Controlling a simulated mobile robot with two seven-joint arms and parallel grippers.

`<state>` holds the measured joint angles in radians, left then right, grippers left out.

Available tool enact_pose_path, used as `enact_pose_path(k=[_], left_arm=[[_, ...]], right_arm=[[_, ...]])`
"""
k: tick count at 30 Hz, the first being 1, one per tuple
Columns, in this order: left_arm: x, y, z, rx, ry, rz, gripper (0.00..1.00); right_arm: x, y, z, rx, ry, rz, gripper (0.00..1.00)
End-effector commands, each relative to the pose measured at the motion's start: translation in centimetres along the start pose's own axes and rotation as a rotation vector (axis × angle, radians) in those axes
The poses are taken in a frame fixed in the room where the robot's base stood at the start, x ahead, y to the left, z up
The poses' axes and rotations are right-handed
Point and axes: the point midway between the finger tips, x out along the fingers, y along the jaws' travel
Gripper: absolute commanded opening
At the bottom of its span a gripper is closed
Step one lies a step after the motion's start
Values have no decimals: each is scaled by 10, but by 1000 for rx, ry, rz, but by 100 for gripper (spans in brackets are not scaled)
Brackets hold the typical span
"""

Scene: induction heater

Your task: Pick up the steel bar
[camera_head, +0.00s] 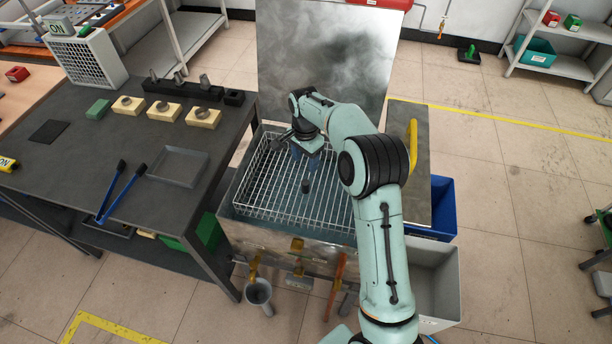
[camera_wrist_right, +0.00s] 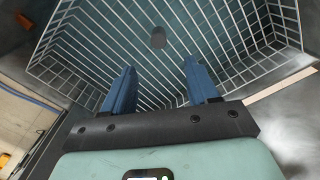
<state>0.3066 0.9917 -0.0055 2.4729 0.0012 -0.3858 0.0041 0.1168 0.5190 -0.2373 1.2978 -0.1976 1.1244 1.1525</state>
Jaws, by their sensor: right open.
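The steel bar (camera_head: 306,186) is a short dark grey cylinder in the wire basket (camera_head: 262,209). It also shows in the right wrist view (camera_wrist_right: 158,38), beyond the fingertips and roughly centred between them. My right gripper (camera_head: 309,163) points down over the basket with its blue fingers apart. In the right wrist view the gripper (camera_wrist_right: 158,72) is open, with nothing between its fingers. The bar is apart from both fingers. My left gripper is in neither view.
The basket sits in a metal tank with a raised lid (camera_head: 325,60) behind it. A dark workbench (camera_head: 85,165) at the left holds blue tongs (camera_head: 121,192), a shallow tray (camera_head: 178,167) and several yellow blocks. A blue bin (camera_head: 443,208) stands to the right. The basket's wire walls surround the bar.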

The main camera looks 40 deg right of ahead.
Motion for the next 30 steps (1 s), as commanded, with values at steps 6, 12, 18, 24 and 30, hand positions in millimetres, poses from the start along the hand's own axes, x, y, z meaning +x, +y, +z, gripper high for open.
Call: enact_pose_path(k=[6,12,18,24,30], left_arm=[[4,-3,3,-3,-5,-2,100],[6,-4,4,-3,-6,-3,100],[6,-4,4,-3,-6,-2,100],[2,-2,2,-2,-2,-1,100],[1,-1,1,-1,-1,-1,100]], right_arm=[[33,2,1,0,-3,7,59],[69,2,0,0,-2,6,59],[83,1,0,0,-2,2,59],[109,0,0,0,-2,5,59],[132,0,0,-1,-2,2,59]])
